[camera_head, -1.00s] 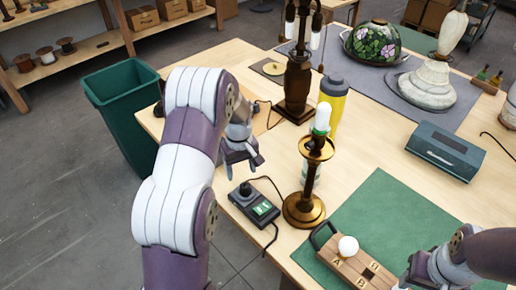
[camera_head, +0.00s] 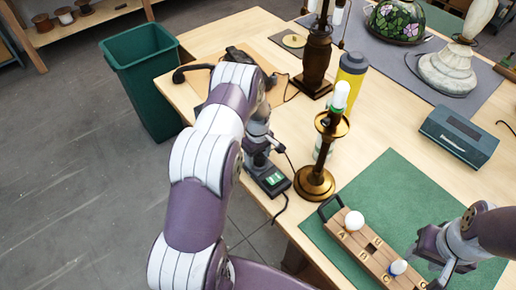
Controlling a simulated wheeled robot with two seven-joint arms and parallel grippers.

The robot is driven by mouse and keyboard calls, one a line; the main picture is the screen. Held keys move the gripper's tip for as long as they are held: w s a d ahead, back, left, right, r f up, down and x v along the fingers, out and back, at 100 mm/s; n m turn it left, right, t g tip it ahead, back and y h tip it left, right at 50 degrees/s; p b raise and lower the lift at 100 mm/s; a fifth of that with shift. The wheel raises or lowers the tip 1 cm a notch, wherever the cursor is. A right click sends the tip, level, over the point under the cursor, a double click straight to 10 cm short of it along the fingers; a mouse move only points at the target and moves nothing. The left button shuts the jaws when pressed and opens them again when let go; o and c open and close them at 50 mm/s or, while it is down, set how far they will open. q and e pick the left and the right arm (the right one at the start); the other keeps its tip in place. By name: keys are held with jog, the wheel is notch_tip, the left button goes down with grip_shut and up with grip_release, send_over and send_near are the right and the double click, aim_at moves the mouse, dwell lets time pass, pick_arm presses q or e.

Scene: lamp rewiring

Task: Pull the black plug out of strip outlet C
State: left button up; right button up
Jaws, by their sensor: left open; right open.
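The wooden power strip (camera_head: 348,240) lies on the green mat, with lettered outlets and a black handle at its far left end. A round white bulb-like piece (camera_head: 354,220) sits by A. A small white and blue piece (camera_head: 398,267) sits by C. I cannot make out a black plug at C; the near right end is partly hidden by my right gripper. My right gripper (camera_head: 428,263) is open, just right of the strip's C end. My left gripper (camera_head: 261,155) is open, pointing down over a black meter (camera_head: 272,181) with a green display; it hides the meter's far end.
A brass candlestick lamp (camera_head: 316,182) stands between the meter and the strip. Behind are a yellow bottle (camera_head: 350,78) and a dark wooden lamp (camera_head: 316,60). A blue-grey box (camera_head: 459,137) stands right. A green bin (camera_head: 143,80) is beyond the left table edge. The green mat (camera_head: 385,180) is clear behind the strip.

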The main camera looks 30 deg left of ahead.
pick_arm(q)
jog(key=shift+w+d, duration=0.1)
jog(key=c, duration=0.7)
jog(key=o, duration=0.7)
